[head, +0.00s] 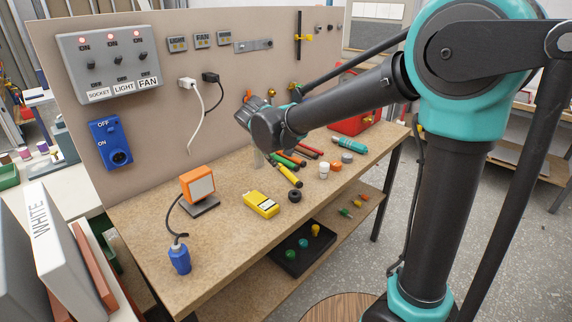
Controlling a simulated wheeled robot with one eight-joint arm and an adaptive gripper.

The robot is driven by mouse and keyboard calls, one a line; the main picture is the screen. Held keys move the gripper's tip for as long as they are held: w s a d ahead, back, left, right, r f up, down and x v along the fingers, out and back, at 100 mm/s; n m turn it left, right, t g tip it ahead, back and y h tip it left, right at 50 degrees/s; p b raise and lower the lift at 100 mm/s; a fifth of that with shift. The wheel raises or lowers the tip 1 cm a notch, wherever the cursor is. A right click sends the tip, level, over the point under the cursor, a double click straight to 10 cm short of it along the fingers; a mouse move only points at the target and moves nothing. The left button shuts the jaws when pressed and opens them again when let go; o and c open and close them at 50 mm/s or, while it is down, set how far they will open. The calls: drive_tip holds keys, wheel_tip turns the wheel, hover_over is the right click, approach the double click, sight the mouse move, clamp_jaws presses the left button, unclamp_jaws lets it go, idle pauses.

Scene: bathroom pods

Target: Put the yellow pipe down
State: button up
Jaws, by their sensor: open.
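A yellow tubular piece with a dark end (288,175) lies on the wooden workbench (225,235), in front of green and red tubular pieces. It looks like the yellow pipe and rests on the bench top. A short yellow bar (303,37) also shows on the back panel, across a dark vertical strip. My arm reaches in from the right, over the bench. I cannot make out my gripper's fingers there.
A black tray (293,267) sits on the lower shelf. White and black plugs hang on the panel (160,40). The bench's front middle is clear.

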drive_tip(key=shift+v, duration=1.7)
